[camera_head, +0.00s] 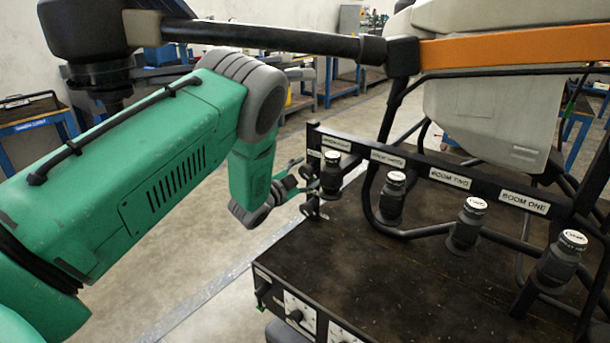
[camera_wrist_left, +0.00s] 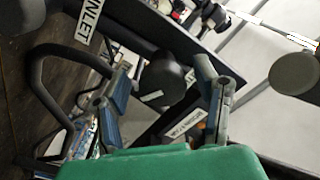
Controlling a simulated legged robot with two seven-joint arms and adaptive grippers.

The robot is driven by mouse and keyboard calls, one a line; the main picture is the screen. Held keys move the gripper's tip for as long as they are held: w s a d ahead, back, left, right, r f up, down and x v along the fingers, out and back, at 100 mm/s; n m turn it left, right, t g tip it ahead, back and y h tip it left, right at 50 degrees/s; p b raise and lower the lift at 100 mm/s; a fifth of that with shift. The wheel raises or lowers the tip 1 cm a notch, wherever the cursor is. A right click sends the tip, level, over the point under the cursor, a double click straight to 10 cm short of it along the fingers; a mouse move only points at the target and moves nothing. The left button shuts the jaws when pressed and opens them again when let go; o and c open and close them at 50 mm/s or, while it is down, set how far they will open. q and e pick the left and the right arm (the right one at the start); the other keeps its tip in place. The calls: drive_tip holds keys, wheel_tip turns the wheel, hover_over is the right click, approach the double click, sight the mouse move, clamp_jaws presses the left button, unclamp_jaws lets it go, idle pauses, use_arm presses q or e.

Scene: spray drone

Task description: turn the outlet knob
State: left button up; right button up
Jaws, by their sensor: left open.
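The leftmost black knob (camera_head: 331,172) with a pale cap stands on the dark panel's left end, under a label too small to read surely. My left gripper (camera_head: 306,183) is just left of this knob, fingers pointing at it. In the left wrist view the gripper (camera_wrist_left: 164,72) is open, with a dark round knob (camera_wrist_left: 167,80) between its two fingers; I cannot tell whether either finger touches it. A label reading INLET (camera_wrist_left: 90,22) shows beside it there. My right gripper is not in view.
More black knobs, such as the one under BOOM TWO (camera_head: 468,222) and the one under BOOM ONE (camera_head: 562,258), stand to the right. A black tubular frame (camera_head: 410,232) passes close by. An orange and black boom (camera_head: 510,47) crosses above. Open floor (camera_head: 200,270) lies left.

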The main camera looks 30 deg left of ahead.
use_arm(q)
drive_tip(key=s+a, duration=0.1)
drive_tip(key=s, duration=1.1)
drive_tip(key=shift+f, duration=0.15)
